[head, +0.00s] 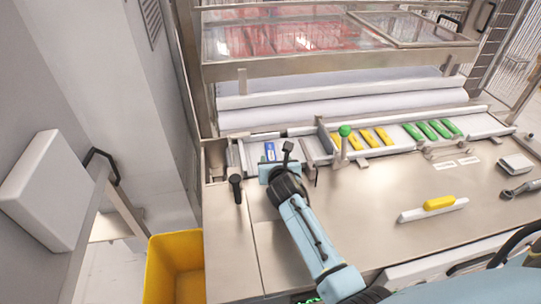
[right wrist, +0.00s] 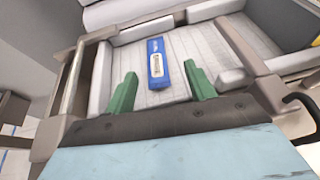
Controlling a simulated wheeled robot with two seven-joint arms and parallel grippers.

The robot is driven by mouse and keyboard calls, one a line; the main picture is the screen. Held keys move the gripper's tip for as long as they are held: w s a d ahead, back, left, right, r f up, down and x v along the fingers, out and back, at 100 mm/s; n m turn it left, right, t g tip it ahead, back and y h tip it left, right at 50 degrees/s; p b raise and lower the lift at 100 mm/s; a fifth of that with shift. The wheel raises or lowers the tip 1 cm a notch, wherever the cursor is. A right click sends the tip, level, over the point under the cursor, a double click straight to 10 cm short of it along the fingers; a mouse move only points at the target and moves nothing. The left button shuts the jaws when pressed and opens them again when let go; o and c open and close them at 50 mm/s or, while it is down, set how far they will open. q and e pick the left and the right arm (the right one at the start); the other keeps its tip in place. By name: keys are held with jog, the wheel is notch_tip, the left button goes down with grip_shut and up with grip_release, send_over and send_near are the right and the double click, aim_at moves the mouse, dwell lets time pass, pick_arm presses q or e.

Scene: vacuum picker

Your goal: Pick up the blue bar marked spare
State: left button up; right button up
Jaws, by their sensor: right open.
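The blue bar (head: 270,151) with a white label lies in the left compartment of the long tray at the back of the worktop. In the right wrist view the blue bar (right wrist: 157,62) lies lengthwise on the ribbed pale floor; its label is too small to read surely. My right gripper (head: 274,163) is at the near edge of that compartment. In the right wrist view its two green fingers (right wrist: 161,76) are spread, with the bar's near end between them sideways and a gap on both sides. The bar is not gripped. My left gripper is out of view.
Yellow bars (head: 373,138) and green bars (head: 433,129) lie in the tray further right. A green-knobbed lever (head: 345,131) stands between. A yellow bar on a white block (head: 434,208) sits on the worktop. A yellow bin (head: 174,270) stands at lower left.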

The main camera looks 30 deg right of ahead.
aim_at(271, 152)
jog(key=shift+w+f, duration=0.1)
jog(key=shift+w, duration=0.15)
jog(key=x, duration=0.1)
jog(key=b+x, duration=0.2)
jog(key=x, duration=0.1)
jog(key=shift+w+a+f, duration=0.15)
jog(key=shift+a, duration=0.15)
jog(key=shift+w+d+f, duration=0.1)
jog(key=shift+w, duration=0.15)
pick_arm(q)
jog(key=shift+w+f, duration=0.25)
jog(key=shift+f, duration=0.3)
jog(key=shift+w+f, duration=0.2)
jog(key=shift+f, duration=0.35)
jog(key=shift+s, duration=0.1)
pick_arm(e)
jog(key=c, duration=1.1)
